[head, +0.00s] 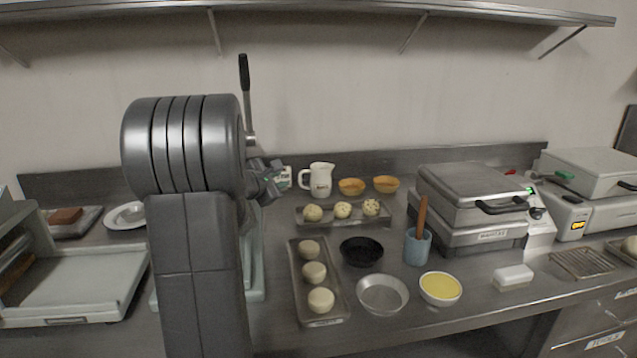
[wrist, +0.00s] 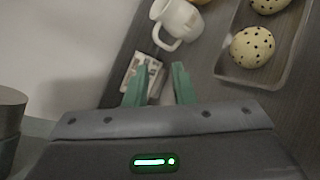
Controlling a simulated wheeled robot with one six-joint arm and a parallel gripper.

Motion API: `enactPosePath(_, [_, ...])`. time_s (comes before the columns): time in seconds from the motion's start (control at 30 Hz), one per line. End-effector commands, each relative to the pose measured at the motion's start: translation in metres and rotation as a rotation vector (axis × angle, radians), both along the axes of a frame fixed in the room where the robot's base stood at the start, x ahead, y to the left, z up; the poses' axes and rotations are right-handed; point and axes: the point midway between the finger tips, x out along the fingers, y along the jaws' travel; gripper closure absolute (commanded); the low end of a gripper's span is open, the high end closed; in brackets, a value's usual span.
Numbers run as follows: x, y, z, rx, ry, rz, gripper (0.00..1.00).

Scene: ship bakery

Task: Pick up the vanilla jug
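A white jug (head: 321,181) with a handle on its left and small dark marks on its front stands upright at the back of the counter. I take it to be the vanilla jug. In the wrist view the jug (wrist: 182,20) is at the top, partly cut off, its handle toward me. My gripper (wrist: 161,82) is open, with two green fingers apart and nothing held between them. The fingers point toward the jug but do not touch it. In the head view my gripper (head: 282,178) is left of the jug, partly hidden by my arm.
A small printed box (wrist: 142,76) lies by the left finger. A tray of speckled dough balls (head: 343,219) sits in front of the jug, and two orange bowls (head: 351,187) (head: 386,184) stand to its right. A closed waffle iron (head: 472,197) is farther right.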

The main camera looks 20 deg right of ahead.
Motion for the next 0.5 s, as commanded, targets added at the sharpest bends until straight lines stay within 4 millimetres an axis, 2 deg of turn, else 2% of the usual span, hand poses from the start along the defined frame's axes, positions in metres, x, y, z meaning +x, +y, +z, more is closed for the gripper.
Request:
enactPosePath(0.17, [0.012, -0.005, -0.003, -0.031, 0.013, 0.024, 0.77])
enactPosePath(0.5, [0.05, -0.048, -0.02, -0.029, 0.013, 0.022, 0.77])
